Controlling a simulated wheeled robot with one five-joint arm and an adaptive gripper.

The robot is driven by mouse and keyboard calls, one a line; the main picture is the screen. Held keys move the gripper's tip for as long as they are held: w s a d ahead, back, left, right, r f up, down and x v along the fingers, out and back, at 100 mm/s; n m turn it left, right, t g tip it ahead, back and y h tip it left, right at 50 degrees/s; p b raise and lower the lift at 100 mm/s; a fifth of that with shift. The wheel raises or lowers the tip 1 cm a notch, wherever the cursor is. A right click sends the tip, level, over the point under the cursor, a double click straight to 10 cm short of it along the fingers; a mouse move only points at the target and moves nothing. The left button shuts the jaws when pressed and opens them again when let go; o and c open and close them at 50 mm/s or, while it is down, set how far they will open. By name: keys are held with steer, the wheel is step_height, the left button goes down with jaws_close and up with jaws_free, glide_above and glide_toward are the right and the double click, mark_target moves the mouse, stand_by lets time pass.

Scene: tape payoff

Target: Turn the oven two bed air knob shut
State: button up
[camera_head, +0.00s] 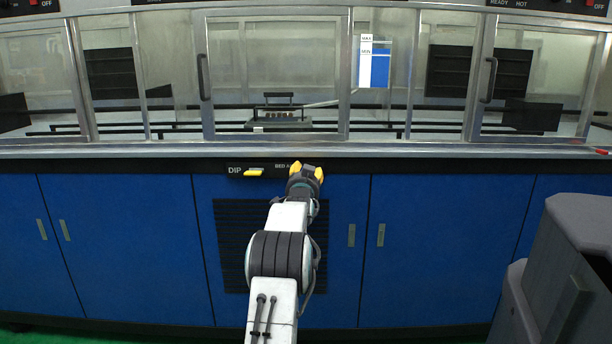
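The BED label (283,166) shows on the dark strip under the counter, its end cut off by my gripper. The bed air knob itself is hidden behind my gripper, so its position does not show. My gripper (306,170) is at the strip, just right of the label, with yellow fingertip parts on both sides. Whether it touches or grips the knob cannot be told. A yellow DIP handle (254,172) lies sideways on the same strip to the left. No oven number is readable.
Glass sliding doors (275,75) with metal frames stand above the counter edge (150,150). Blue cabinet doors (120,240) and a dark louvred vent (228,245) are below. A grey machine or bin (560,265) stands at the lower right.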

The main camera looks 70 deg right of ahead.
jaws_close()
steer(key=shift+n, duration=0.3)
steer(key=shift+w+a+r+n+h+b, duration=0.1)
steer(key=shift+n+b, duration=0.35)
steer(key=shift+n, duration=0.65)
steer(key=shift+s+d+n+h+b, duration=0.1)
steer(key=shift+n+b, duration=0.3)
steer(key=shift+n, duration=0.7)
steer(key=shift+w+a+r+n+h+b, duration=0.1)
steer(key=shift+n+b, duration=0.35)
steer(key=shift+n, duration=0.65)
steer(key=shift+c, duration=0.4)
jaws_free()
steer(key=shift+w, duration=0.1)
steer(key=o, duration=0.3)
steer(key=shift+f, duration=0.2)
